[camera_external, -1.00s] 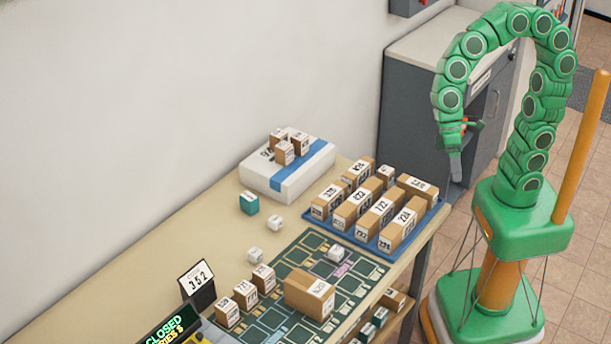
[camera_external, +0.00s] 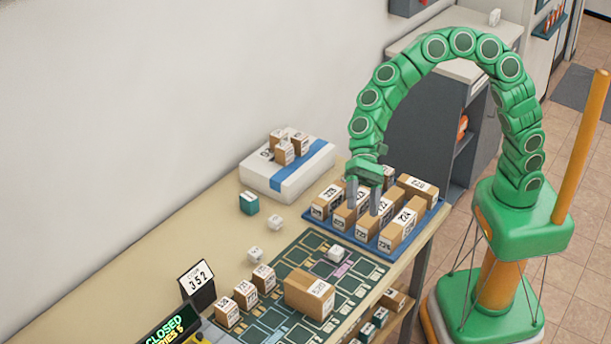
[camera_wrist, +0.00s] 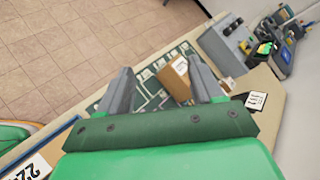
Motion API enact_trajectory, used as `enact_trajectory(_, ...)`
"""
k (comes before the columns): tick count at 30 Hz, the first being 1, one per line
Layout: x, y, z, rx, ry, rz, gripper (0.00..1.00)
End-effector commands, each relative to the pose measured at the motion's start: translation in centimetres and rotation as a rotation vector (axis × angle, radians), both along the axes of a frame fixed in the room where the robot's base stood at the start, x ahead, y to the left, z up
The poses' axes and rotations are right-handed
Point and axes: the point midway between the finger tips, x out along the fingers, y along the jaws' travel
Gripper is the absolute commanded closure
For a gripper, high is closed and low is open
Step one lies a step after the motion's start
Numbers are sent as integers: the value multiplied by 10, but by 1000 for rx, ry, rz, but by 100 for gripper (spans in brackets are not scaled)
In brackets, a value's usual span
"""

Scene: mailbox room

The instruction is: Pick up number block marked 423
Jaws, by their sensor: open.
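Several brown blocks with white number labels stand in rows in the blue tray (camera_external: 378,254) on the counter. One at the front right of the tray (camera_external: 403,228) seems to read 224. No label clearly reads 423, and some are too small or hidden by my gripper. Small labelled blocks stand on the white box (camera_external: 285,152), and more stand in a row left of the board (camera_external: 246,291). My gripper (camera_external: 363,208) is open and points down over the tray's middle, with nothing seen held. In the wrist view my gripper (camera_wrist: 159,66) also shows open, with a brown block (camera_wrist: 179,80) seen beyond the fingers.
A large brown block (camera_external: 308,297) and a white cube (camera_external: 335,253) sit on the green patterned board (camera_external: 282,323). A teal cube (camera_external: 249,206) and two white cubes lie nearby. A sign reading 352 (camera_external: 197,283) stands at the left. A grey cabinet (camera_external: 425,120) is behind.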

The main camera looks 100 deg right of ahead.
Motion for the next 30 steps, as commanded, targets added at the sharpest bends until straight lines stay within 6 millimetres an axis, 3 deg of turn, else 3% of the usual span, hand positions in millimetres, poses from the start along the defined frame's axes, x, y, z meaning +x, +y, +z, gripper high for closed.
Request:
enact_trajectory(8, 83, -16, -37, 133, 144, -238, 34)
enact_trajectory(18, 174, -62, -104, 276, 322, -546, 34)
enact_trajectory(24, 213, -98, -151, 343, 415, -718, 34)
enact_trajectory(30, 233, -123, -176, 385, 462, -820, 34)
